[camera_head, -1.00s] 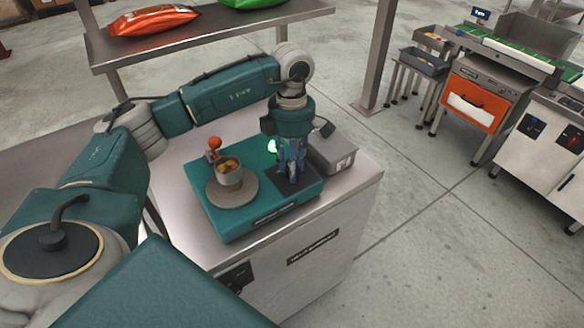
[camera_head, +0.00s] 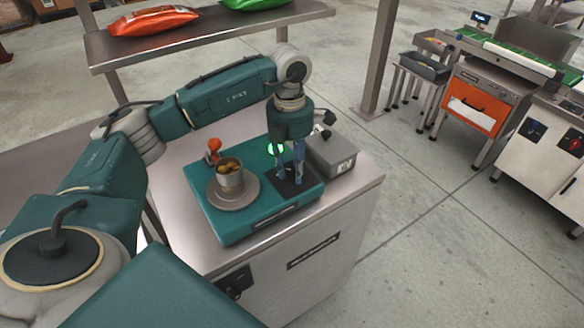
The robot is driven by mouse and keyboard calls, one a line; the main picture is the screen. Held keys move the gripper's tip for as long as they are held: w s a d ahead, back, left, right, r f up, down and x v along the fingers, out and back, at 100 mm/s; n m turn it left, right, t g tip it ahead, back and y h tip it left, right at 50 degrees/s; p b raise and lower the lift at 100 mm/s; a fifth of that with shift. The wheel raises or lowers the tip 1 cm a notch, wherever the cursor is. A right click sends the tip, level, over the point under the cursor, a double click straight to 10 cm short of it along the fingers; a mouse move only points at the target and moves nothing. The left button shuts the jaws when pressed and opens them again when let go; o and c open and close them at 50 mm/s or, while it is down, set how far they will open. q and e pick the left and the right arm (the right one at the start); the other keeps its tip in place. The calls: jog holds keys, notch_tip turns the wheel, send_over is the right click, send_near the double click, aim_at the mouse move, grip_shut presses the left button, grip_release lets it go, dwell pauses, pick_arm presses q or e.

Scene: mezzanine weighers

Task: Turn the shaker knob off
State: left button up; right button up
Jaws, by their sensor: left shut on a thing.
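The teal shaker (camera_head: 234,228) sits on the metal bench top, with a round grey platform (camera_head: 232,200) on its left part. A metal cup (camera_head: 230,180) with brownish-yellow contents stands on the platform. A dark panel (camera_head: 305,193) covers the shaker's right part, and a green light (camera_head: 275,149) glows behind it. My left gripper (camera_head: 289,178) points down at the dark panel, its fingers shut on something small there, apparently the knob. The fingers hide the knob, so its setting cannot be read. My right gripper is not in view.
A grey box (camera_head: 334,153) stands close to the right of the shaker. A red-orange ball-topped part (camera_head: 214,146) rises behind the cup. A shelf (camera_head: 220,36) with a red bag (camera_head: 155,20) and a green bag (camera_head: 255,3) runs behind the bench.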

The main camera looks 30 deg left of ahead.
aim_at(291, 169)
pick_arm(q)
jog(key=shift+r, duration=0.1)
jog(key=o, duration=1.1)
jog(key=shift+o, duration=0.2)
notch_tip(291, 169, up, 12)
jog(key=shift+a, duration=0.25)
jog(key=shift+w, duration=0.1)
